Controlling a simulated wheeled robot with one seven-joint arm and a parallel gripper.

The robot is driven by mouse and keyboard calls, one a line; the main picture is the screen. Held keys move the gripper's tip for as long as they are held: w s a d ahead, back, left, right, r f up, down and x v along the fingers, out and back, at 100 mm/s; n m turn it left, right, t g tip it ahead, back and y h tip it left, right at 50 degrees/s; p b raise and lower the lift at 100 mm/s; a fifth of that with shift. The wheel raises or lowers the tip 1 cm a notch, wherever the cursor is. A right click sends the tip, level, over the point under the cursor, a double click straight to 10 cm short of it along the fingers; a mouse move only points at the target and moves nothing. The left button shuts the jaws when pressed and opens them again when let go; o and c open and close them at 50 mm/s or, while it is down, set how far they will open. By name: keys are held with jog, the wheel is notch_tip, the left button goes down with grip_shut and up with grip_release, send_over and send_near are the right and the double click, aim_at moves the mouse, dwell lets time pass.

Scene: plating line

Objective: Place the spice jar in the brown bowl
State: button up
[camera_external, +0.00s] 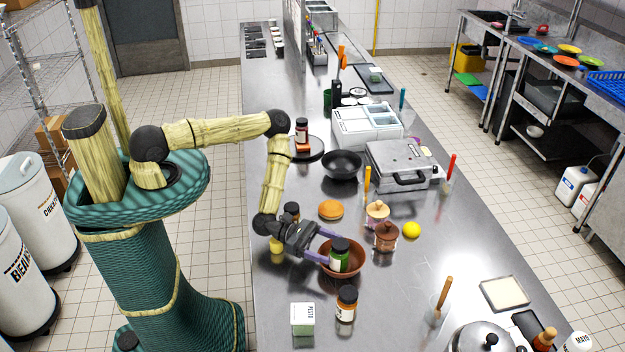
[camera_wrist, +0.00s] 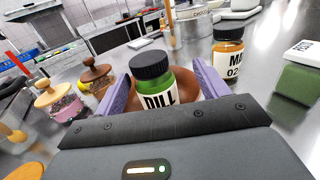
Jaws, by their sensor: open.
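The spice jar (camera_external: 339,259), green with a black lid and a white label reading DILL, is upright at the brown bowl (camera_external: 356,268). It appears to stand inside the bowl, though its base is hidden. My gripper (camera_external: 327,249) is open at the bowl's left side, its two purple fingers reaching toward the jar. In the wrist view the jar (camera_wrist: 154,88) is between the fingers (camera_wrist: 163,84), with a clear gap on the right. The bowl (camera_wrist: 184,84) shows behind it.
An orange jar (camera_external: 346,306) and a green-and-white box (camera_external: 303,319) stand in front of the bowl. Two wooden-lidded jars (camera_external: 386,238) (camera_external: 377,213) and a lemon (camera_external: 411,230) are behind.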

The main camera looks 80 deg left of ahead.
jog(key=shift+r+p, duration=0.65)
jog(key=shift+r, duration=0.1)
jog(key=b+v, duration=0.2)
jog(key=v, duration=0.2)
jog(key=b+v, duration=0.2)
jog(key=v, duration=0.2)
jog(key=b+v, duration=0.2)
jog(key=v, duration=0.2)
jog(key=shift+f, duration=0.3)
